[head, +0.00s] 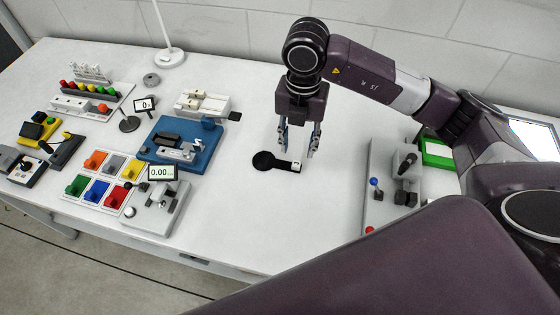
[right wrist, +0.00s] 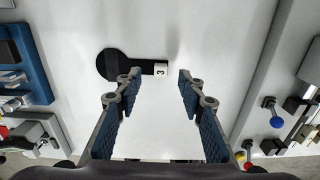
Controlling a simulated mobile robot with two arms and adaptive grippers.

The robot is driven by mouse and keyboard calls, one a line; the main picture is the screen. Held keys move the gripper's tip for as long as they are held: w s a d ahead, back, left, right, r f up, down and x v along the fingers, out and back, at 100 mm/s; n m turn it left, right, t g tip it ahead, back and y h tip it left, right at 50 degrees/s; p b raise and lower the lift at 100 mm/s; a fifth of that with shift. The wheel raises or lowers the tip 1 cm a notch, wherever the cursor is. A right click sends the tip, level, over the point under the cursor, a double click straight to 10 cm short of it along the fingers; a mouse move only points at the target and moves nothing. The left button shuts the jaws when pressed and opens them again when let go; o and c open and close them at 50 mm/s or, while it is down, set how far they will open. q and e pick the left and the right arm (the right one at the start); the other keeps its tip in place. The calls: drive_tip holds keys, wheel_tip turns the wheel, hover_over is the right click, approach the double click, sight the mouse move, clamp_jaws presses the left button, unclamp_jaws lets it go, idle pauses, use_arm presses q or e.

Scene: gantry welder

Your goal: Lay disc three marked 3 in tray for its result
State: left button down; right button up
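Disc three (head: 264,161) is a flat black disc with a short handle, lying on the white table. I cannot tell whether the fingertips are at table height. Coloured trays sit in a group at the left: orange (head: 95,160), grey, yellow, green (head: 76,185), blue and red (head: 117,197). My left gripper is out of view.
A grey gauge (head: 152,212) with a 0.00 display (head: 161,173) stands right of the trays. A blue fixture (head: 205,150) is behind it. A grey panel with knobs (head: 378,215) stands right of my gripper. The table between the blue fixture and panel is mostly clear.

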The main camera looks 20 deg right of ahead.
sight(296, 163)
drive_tip(key=f, duration=0.1)
drive_tip(key=f+p, duration=0.1)
drive_tip(key=f, duration=0.2)
drive_tip(key=shift+s+a+f, duration=0.2)
drive_tip(key=shift+s+f, duration=0.1)
drive_tip(key=shift+s, duration=0.1)
drive_tip(key=shift+f, duration=0.35)
drive_tip(key=shift+w, duration=0.1)
drive_tip(key=shift+c, duration=0.2)
clamp_jaws()
